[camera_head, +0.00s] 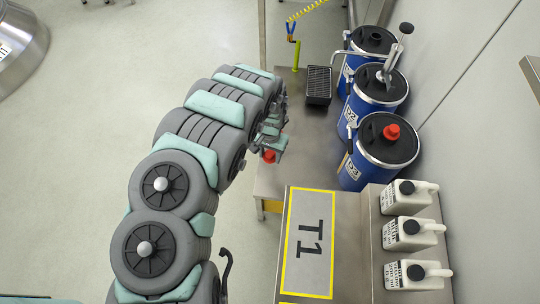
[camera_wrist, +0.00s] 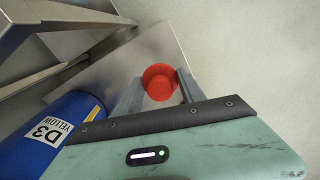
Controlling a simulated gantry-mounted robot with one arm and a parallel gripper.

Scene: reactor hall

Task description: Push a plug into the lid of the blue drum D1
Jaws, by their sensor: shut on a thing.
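My gripper (camera_head: 268,146) is shut on a red plug (camera_head: 269,156). In the wrist view the red plug (camera_wrist: 159,81) sits between the two fingers of my gripper (camera_wrist: 158,90). The gripper is over the metal table, left of the drums and apart from them. The farthest blue drum (camera_head: 347,72), likely D1, stands at the back right; its own label is not readable. Its black lid (camera_head: 373,39) is partly hidden by the hand pump's spout and handle.
Drum D2 (camera_head: 364,111) carries a hand pump (camera_head: 389,62). Drum D3 (camera_head: 358,173) has a red plug (camera_head: 391,131) in its lid; it also shows in the wrist view (camera_wrist: 50,135). A black tray (camera_head: 318,86), a yellow coiled hose (camera_head: 308,10) and white jugs (camera_head: 408,234) are nearby.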

